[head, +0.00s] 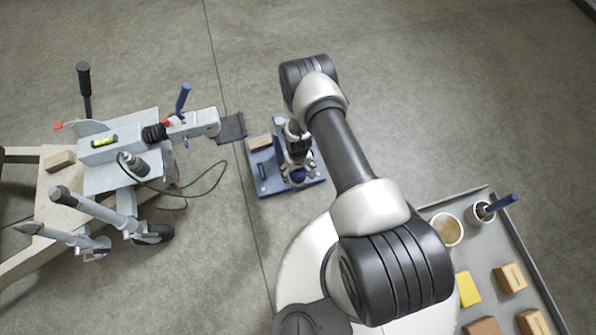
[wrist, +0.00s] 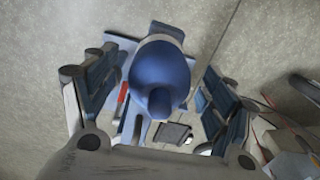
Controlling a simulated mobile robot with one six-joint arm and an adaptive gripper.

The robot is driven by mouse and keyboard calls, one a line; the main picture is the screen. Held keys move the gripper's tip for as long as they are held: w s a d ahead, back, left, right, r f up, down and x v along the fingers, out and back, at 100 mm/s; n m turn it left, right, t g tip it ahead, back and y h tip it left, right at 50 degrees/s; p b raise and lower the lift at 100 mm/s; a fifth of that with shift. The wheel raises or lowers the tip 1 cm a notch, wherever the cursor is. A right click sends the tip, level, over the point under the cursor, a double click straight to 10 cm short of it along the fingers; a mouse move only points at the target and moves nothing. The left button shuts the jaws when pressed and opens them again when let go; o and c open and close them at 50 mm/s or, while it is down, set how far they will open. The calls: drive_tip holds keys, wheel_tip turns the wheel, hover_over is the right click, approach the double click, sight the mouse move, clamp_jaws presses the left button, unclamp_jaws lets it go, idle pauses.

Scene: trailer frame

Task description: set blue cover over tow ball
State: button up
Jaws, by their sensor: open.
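The blue cover (head: 298,175) is a rounded cap with a knob on top. In the head view it shows just under my gripper (head: 297,165), above the front right of a blue stand (head: 268,187). In the wrist view the cover (wrist: 160,72) lies between the two spread fingers of my gripper (wrist: 163,95), with visible space on both sides. My gripper is open around it. No bare tow ball shows; whatever is under the cover is hidden. I cannot tell if the cover rests on something.
A trailer coupling (head: 205,122) with a blue-handled lever stands to the left, a dark pad (head: 230,128) beside its tip. A wooden block (head: 260,142) lies on the stand. A grey tray (head: 540,290) at the right holds cups and several blocks. Bare floor lies behind.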

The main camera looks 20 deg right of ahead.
wheel_tip(320, 180, up, 12)
idle(0.6)
idle(0.4)
wheel_tip(320, 180, up, 35)
drive_tip(key=t, duration=0.2)
drive_tip(key=s+r+t, duration=0.1)
drive_tip(key=s+r, duration=0.7)
drive_tip(key=s, duration=0.2)
drive_tip(key=s+r+t, duration=0.1)
drive_tip(key=s+r, duration=0.7)
drive_tip(key=s, duration=0.3)
drive_tip(key=shift+m+t, duration=0.3)
drive_tip(key=shift+m, duration=0.1)
